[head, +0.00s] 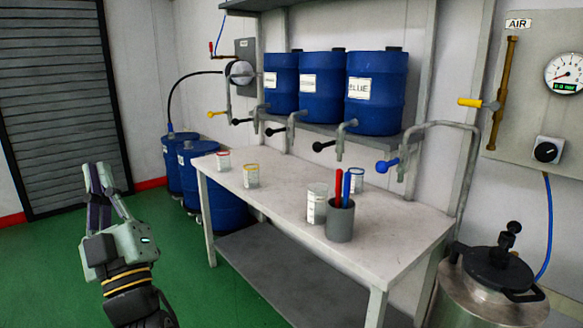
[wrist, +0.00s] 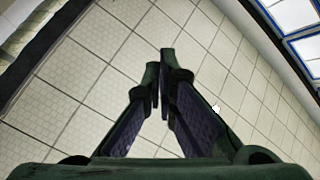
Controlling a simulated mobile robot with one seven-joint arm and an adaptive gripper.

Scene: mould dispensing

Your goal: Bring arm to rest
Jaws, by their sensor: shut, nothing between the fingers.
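My gripper (head: 98,166) is raised at the left of the head view, clear of the table and pointing up. Its two fingers are shut with nothing between them. In the wrist view the fingertips (wrist: 160,70) meet in front of a tiled surface with a window or light panel at the upper right. My gripper touches nothing in either view.
A white table (head: 280,208) stands to the right with several cups and a grey holder (head: 340,222) with red and blue sticks. Blue drums (head: 376,95) with taps sit on a shelf above. A metal pressure pot (head: 490,285) stands at lower right. Green floor (head: 50,270) around my gripper is clear.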

